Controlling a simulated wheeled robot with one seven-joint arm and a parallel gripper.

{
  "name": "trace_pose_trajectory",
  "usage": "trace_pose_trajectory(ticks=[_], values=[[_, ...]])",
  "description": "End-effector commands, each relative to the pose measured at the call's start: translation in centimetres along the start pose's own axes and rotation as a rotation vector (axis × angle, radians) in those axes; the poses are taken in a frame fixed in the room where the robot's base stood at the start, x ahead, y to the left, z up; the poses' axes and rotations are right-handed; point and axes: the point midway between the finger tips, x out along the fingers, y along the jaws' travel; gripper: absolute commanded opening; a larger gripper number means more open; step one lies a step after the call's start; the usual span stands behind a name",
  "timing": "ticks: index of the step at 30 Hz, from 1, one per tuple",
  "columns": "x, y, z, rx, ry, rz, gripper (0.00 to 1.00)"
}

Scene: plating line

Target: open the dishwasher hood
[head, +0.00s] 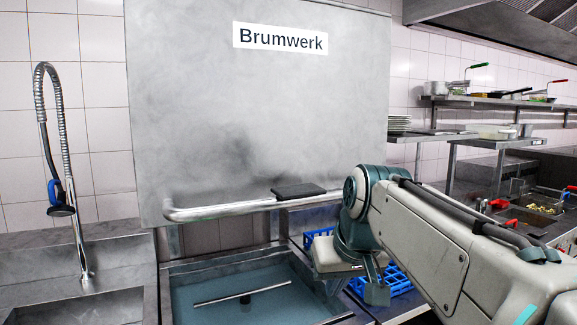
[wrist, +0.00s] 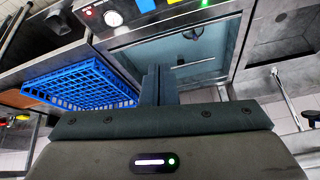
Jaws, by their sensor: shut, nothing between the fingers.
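The dishwasher hood (head: 255,110) is a large grey metal box marked "Brumwerk", in the middle of the head view. It stands raised, with a gap between its lower edge and the wash basin (head: 215,265). A bar handle (head: 235,209) runs along its lower front, with a dark grip pad (head: 298,191) on it. My gripper (head: 376,292) is below and to the right of the handle, apart from it, partly hidden by my arm. In the wrist view my gripper (wrist: 159,75) is shut and empty, with the open basin (wrist: 185,50) beyond it.
A blue dish rack (wrist: 75,88) stands on the counter beside the basin. A sink (head: 80,305) with a spray tap (head: 68,185) is at the left. Shelves (head: 500,103) with plates and pans are at the right, above fryer baskets (head: 530,210).

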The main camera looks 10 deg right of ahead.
Motion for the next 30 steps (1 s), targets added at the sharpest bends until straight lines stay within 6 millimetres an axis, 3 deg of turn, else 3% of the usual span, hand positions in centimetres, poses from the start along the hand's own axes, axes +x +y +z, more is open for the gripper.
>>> trace_pose_trajectory(ticks=[1,6,10,15,19,22,30], values=[[-2.5,-0.1,-2.9,-0.013,0.034,-0.008,0.0],[-9.3,-0.9,-9.9,-0.076,0.133,-0.044,0.0],[-14.0,-1.6,-13.9,-0.129,0.202,-0.064,0.0],[-18.3,-2.2,-16.8,-0.184,0.266,-0.079,0.0],[-19.8,-2.5,-17.8,-0.206,0.291,-0.085,0.0],[-19.8,-2.6,-18.1,-0.213,0.295,-0.087,0.0],[-15.7,-3.1,-19.2,-0.213,0.293,-0.086,0.0]])
